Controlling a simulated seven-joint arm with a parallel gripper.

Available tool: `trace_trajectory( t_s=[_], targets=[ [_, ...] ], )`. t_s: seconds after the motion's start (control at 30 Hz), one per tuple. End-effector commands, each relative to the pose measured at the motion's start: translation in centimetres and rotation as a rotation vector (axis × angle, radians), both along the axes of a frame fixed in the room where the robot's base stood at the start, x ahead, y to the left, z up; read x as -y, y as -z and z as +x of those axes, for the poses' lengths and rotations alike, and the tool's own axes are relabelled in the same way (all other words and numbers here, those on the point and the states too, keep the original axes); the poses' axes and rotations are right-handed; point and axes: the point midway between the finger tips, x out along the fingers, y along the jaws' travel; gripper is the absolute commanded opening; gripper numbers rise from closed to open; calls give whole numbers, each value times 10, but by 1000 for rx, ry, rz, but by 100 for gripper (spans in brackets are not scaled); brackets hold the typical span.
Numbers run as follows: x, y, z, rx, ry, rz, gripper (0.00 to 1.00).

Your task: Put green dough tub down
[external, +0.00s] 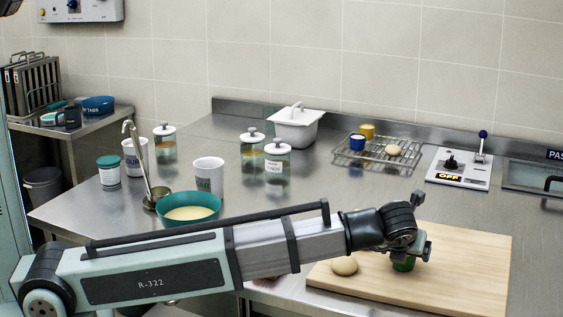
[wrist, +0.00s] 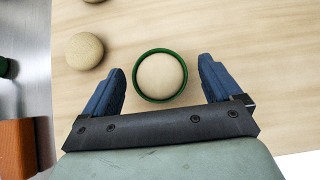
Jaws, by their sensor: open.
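The green dough tub (external: 403,265) stands on the wooden board (external: 470,262), partly hidden by my wrist in the external view. In the wrist view the tub (wrist: 160,52) shows from above as a green ring with pale dough inside. My gripper (wrist: 160,78) is open around the tub, one blue finger on each side, with a visible gap at both sides. In the external view my gripper (external: 408,250) is low over the board.
A dough ball (external: 344,266) lies on the board left of the tub; it also shows in the wrist view (wrist: 84,51). The board's right side is clear.

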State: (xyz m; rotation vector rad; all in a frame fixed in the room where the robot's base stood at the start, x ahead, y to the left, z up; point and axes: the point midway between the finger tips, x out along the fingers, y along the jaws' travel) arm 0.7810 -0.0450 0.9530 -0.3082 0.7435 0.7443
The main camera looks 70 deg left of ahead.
Motion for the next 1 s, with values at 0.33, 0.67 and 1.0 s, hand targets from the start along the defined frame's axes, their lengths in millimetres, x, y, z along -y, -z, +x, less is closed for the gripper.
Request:
trace_trajectory(
  t_s=[0.33, 0.67, 1.0],
  targets=[
    [-17, 20, 16, -1, 0, -1, 92],
    [-16, 19, 16, 0, 0, 0, 73],
    [-16, 19, 16, 0, 0, 0, 40]
  ],
)
